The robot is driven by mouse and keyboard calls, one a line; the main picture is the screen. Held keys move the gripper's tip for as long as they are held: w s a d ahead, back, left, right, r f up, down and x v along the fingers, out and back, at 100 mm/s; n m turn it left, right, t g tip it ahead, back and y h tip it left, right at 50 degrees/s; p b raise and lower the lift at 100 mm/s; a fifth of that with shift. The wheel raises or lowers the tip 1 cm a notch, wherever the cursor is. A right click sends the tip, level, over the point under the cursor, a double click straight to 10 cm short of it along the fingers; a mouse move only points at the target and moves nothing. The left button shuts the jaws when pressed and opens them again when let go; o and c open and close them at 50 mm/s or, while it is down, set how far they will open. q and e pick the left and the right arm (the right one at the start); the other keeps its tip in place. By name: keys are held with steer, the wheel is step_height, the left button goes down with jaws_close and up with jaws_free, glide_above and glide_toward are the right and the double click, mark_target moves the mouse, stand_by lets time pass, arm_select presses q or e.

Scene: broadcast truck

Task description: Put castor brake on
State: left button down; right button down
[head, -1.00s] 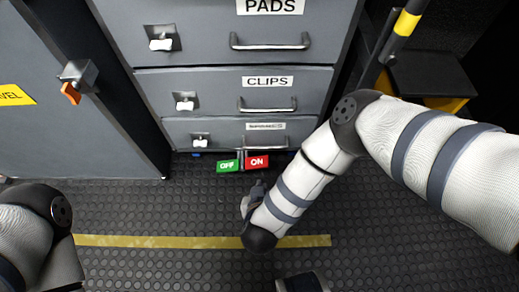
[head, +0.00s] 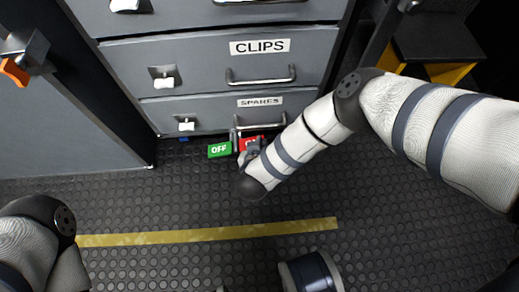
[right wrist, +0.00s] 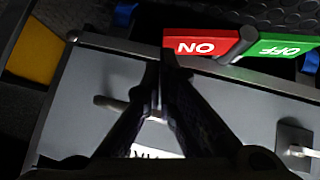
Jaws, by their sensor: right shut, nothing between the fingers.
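The castor brake shows as two small pedals at the foot of the grey drawer cabinet: a green OFF pedal (head: 219,150) and a red ON pedal (head: 245,143) right of it. In the head view my right gripper (head: 250,150) is in front of the red pedal and covers part of its lettering. In the right wrist view, upside down, the ON pedal (right wrist: 200,45) and OFF pedal (right wrist: 280,50) lie past the fingertips. There my right gripper (right wrist: 162,62) is shut and empty. I cannot tell whether it touches the pedal. My left gripper is out of view.
The cabinet has a CLIPS drawer (head: 205,64) above a SPARES drawer (head: 215,112), with bar handles and white latches. A grey door with an orange latch (head: 14,72) is at left. A black and yellow step (head: 440,50) is at right. Dark studded floor with a yellow line is clear in front.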

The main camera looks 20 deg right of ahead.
steer(key=shift+b+x, duration=0.35)
steer(key=shift+x, duration=0.75)
steer(key=shift+d+f+y, duration=0.2)
steer(key=shift+f+y, duration=0.05)
steer(key=shift+y, duration=0.05)
steer(key=shift+d+f, duration=0.1)
steer(key=shift+m+y, duration=0.7)
steer(key=shift+y, duration=0.1)
steer(key=shift+s+d+f+b, duration=0.1)
steer(key=shift+d+f+b, duration=0.15)
steer(key=shift+f, duration=0.5)
steer(key=shift+s+d+f+b, duration=0.15)
steer(key=shift+d+f, duration=0.15)
steer(key=shift+f, duration=0.4)
steer(key=shift+s+d+f+b, duration=0.1)
steer(key=shift+d+f+b, duration=0.15)
steer(key=shift+f, duration=0.5)
